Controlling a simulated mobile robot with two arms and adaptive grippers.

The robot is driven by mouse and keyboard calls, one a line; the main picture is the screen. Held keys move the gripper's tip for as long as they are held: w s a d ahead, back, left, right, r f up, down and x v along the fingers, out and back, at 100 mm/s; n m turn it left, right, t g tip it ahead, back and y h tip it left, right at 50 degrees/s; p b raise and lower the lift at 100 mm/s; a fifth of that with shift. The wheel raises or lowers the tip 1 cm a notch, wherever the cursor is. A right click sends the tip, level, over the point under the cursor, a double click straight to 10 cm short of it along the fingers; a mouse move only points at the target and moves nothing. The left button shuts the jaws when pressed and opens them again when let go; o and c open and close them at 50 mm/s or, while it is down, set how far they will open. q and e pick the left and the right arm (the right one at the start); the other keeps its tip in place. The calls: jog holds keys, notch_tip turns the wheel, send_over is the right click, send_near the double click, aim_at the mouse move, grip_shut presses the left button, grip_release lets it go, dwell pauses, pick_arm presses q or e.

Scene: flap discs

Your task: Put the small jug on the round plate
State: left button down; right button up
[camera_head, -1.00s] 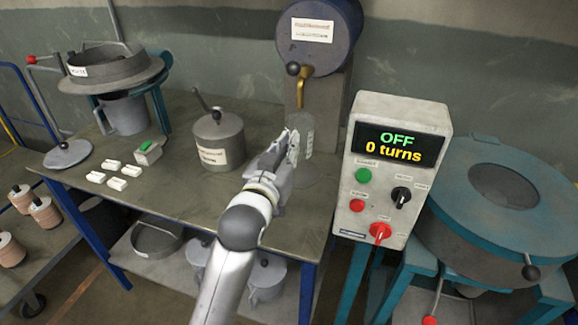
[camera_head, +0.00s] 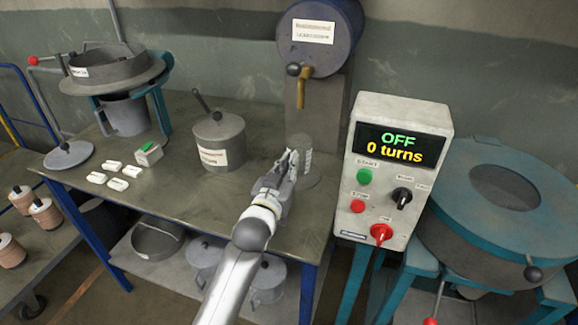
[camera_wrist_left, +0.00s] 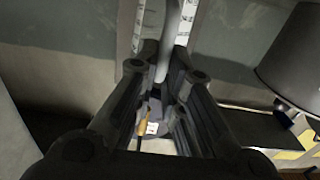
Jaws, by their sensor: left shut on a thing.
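The small jug (camera_head: 301,144) is a grey, see-through vessel with white scale marks, upright below the tap of the drum. My left gripper (camera_head: 289,163) is shut on its handle and hides much of the jug's left side. In the left wrist view the handle (camera_wrist_left: 168,45) stands between the fingers, with the marked jug wall behind it. The round plate (camera_head: 312,180) is a flat grey disc on the table under the tap. The jug is over it or on it; the gripper hides whether its bottom touches. My right gripper is not in view.
The drum (camera_head: 319,40) with its brass tap (camera_head: 302,92) stands behind and above the jug. A lidded pot (camera_head: 220,143) is to the left. The control box (camera_head: 393,170) reading "OFF 0 turns" stands close on the right. The table's front middle is clear.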

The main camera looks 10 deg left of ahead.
pick_arm(q)
jog(key=shift+s+f, duration=0.15)
jog(key=shift+f, duration=0.55)
jog(key=c, duration=1.5)
grip_release()
jog(key=shift+f, duration=0.25)
jog(key=shift+r, duration=0.35)
jog(key=shift+s+r, duration=0.1)
jog(key=shift+r, duration=0.1)
jog(key=s, duration=0.7)
jog(key=s+a+r, duration=0.1)
jog(key=s, duration=0.3)
jog(key=shift+s+b, duration=0.25)
jog(key=shift+b, duration=0.05)
